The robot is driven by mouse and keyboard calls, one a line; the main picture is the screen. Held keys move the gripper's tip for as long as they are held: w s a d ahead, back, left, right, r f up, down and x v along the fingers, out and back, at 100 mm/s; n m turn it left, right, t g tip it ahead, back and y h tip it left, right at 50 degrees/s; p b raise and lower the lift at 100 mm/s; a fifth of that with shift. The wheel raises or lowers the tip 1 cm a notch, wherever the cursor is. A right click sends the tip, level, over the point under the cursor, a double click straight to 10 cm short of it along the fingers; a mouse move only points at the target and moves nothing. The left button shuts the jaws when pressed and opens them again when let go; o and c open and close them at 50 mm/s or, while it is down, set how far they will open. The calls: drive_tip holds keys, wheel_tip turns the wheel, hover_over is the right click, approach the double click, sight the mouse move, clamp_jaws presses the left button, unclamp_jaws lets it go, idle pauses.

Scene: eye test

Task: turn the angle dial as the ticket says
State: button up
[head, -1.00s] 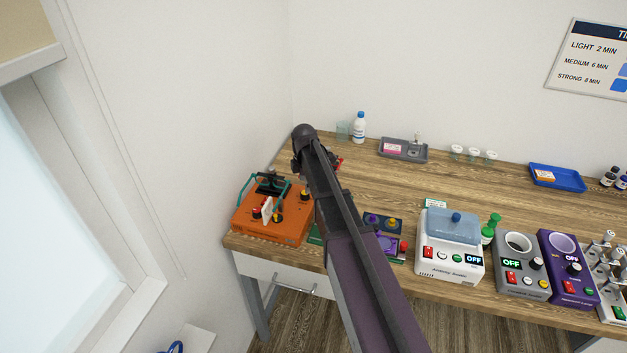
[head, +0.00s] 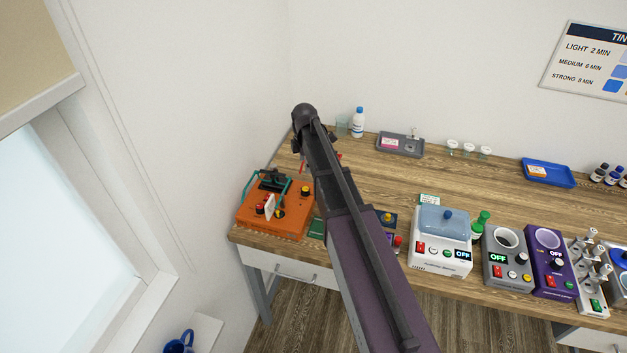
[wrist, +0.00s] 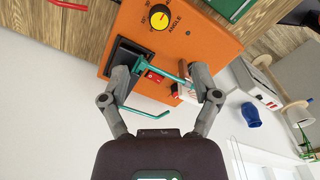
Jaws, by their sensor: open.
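The angle dial (wrist: 159,18) is a round yellow knob on a black disc with white scale marks, beside the word ANGLE. It sits on the orange box (wrist: 208,48); its exact setting is too small to read. In the head view the orange box (head: 290,221) stands at the bench's left end, with the dial (head: 305,191) near its right back corner. A small white card (head: 269,207) stands at the box; any writing is unreadable. In the wrist view my gripper (wrist: 162,78) is open and empty, apart from the dial. A teal bar (wrist: 169,69) shows between its fingers.
A teal handle (head: 247,186) rises over the box's left side. A green piece (head: 317,228) lies close on its right. My arm crosses the bench and hides part of a purple-and-blue device (head: 388,217).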

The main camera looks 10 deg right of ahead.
drive_tip(key=s+r+m, duration=0.1)
drive_tip(key=s+m, duration=0.9)
drive_tip(key=s, duration=0.2)
drive_tip(key=shift+s+r+p, duration=0.25)
drive_tip(key=shift+p, duration=0.15)
idle(0.7)
drive_tip(key=s+m, duration=0.9)
drive_tip(key=s, duration=0.1)
drive_tip(key=s+f+b, duration=0.3)
drive_tip(key=f+b, duration=0.3)
drive_tip(key=shift+s+f+b, duration=0.2)
drive_tip(key=shift+f+b, duration=0.15)
drive_tip(key=shift+w, duration=0.15)
idle(2.1)
